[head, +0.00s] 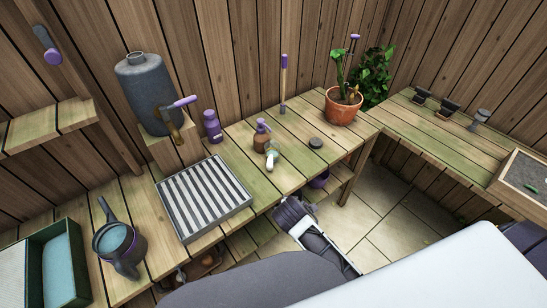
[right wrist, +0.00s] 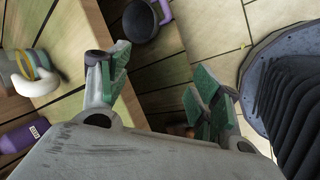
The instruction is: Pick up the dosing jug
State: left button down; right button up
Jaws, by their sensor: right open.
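A small pale jug (head: 271,156) with a white handle stands on the bench just in front of an amber spray bottle (head: 262,136); I take it for the dosing jug. In the right wrist view the jug (right wrist: 36,74), with teal and yellow bands, is at the left edge, apart from the fingers. My right gripper (right wrist: 160,88) is open with nothing between its green-padded fingers. In the head view the right gripper (head: 288,212) is beyond the bench's front edge, lower in the picture than the jug; its fingertips are hard to make out. My left gripper is not in view.
A slatted tray (head: 205,199) lies left of the jug. A purple bottle (head: 212,126) stands behind, and a black disc (head: 316,143) lies to the right. A potted plant (head: 342,106) stands farther right. A dark watering can (head: 118,248) is at the left. Bare bench surrounds the disc.

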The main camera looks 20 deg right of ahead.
jog(key=r+n, duration=0.1)
jog(key=r, duration=0.1)
jog(key=n+t+h, duration=0.4)
jog(key=n+t, duration=0.2)
jog(key=n, duration=1)
send_near(269, 163)
jog(key=shift+d+f, duration=0.35)
jog(key=shift+f, duration=0.2)
jog(key=shift+d+f, duration=0.3)
jog(key=shift+f, duration=0.25)
jog(key=shift+w+a+r+n, duration=0.35)
jog(key=shift+w+r+n, duration=0.2)
jog(key=shift+n, duration=0.55)
jog(key=shift+x, duration=4.35)
jog(key=shift+w+d+r, duration=0.1)
jog(key=shift+r, duration=0.1)
jog(key=shift+x, duration=2.5)
